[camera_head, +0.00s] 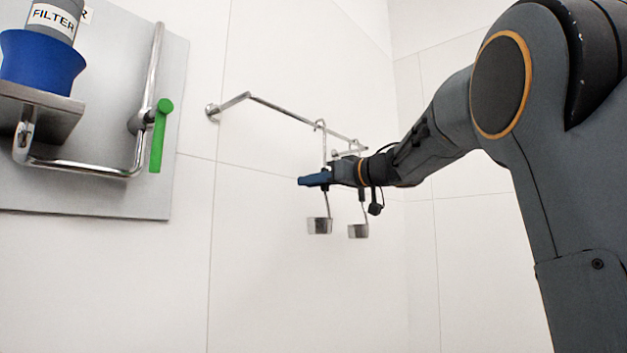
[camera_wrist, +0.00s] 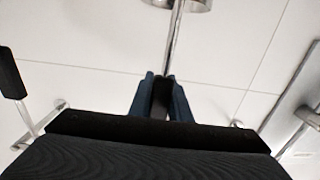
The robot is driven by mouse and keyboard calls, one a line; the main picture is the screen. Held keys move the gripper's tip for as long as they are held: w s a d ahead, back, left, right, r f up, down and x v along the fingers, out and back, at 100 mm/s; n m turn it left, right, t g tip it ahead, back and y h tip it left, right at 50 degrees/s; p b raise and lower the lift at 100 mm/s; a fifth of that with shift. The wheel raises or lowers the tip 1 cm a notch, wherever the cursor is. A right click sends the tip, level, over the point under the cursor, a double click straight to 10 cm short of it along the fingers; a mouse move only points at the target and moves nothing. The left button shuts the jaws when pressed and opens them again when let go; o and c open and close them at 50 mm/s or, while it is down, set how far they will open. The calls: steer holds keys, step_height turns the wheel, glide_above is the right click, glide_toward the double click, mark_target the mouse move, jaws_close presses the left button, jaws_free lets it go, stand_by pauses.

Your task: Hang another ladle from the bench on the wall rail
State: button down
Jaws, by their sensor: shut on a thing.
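In the wrist view the handle (camera_wrist: 174,45) runs from between the fingers (camera_wrist: 160,95) to the cup at the top edge. A second ladle (camera_head: 358,231) hangs just right of it, its handle partly hidden by my wrist. The bench is not in view.
At the left, a grey wall panel (camera_head: 95,195) carries bent steel pipe, a green lever (camera_head: 160,135) and a blue funnel-shaped part (camera_head: 42,62) under a grey cylinder marked FILTER. The wall between the panel and the ladles, below the rail, is clear.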

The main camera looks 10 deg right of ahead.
steer(key=shift+f, duration=0.3)
steer(key=c, duration=1.6)
jaws_free()
steer(key=shift+o, duration=0.2)
steer(key=b+v, duration=0.1)
steer(key=v, duration=0.6)
steer(key=shift+s+d, duration=0.25)
steer(key=shift+s, duration=0.05)
